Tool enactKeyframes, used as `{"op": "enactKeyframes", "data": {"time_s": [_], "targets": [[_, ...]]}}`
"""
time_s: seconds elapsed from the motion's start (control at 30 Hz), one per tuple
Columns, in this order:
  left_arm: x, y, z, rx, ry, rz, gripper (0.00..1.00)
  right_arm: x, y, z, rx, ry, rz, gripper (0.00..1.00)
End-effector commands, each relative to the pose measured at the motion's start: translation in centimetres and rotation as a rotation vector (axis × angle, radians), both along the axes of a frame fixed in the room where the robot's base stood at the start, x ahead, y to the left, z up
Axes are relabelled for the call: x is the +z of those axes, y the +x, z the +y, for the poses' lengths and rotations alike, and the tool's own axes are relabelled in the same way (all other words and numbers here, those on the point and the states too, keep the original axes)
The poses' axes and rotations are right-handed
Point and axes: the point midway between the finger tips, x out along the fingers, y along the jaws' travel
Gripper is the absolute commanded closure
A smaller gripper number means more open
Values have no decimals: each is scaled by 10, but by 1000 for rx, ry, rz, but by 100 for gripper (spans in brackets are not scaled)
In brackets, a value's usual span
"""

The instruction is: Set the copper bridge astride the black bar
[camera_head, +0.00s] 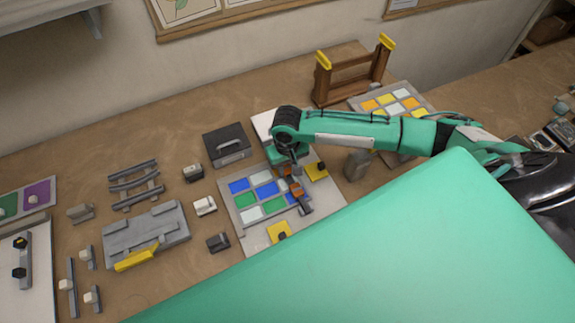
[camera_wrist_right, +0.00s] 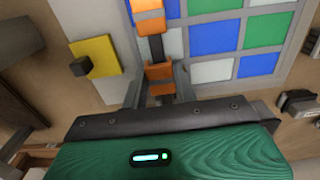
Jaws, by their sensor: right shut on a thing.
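My right gripper (camera_head: 297,187) reaches down over the grid of coloured glass tiles (camera_head: 246,212). It is shut on a small copper-orange piece, seemingly the copper bridge (camera_wrist_right: 158,73), between its fingers in the wrist view. A dark bar, seemingly the black bar (camera_wrist_right: 157,47), shows just beyond that piece, with more orange (camera_wrist_right: 148,12) at the top edge. In the head view the bar's dark end (camera_head: 306,208) shows below the fingers. I cannot tell whether the bridge touches or straddles the bar. My left gripper is not in view.
Yellow pads with black knobs (camera_head: 279,232) (camera_head: 316,171) flank the tiles. A wooden stand (camera_head: 322,84) is behind, with a second tile panel (camera_head: 412,100) at right. A grey fixture (camera_head: 145,232), rails (camera_head: 135,185) and small blocks (camera_head: 204,206) lie left. Bare table shows behind them.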

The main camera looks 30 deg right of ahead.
Motion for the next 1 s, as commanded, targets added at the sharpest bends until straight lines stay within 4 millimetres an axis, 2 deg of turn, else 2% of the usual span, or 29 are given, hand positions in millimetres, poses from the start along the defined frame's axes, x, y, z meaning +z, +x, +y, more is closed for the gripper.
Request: {"op": "enactKeyframes", "data": {"time_s": [0.53,0.57,0.67,1.0], "targets": [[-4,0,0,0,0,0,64,-19,0,0,0,0,1,94],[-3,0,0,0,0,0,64,-18,0,0,0,0,0,66],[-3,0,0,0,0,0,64,-18,0,0,0,0,0,46],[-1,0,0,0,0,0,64,-16,0,0,0,0,0,46]]}}
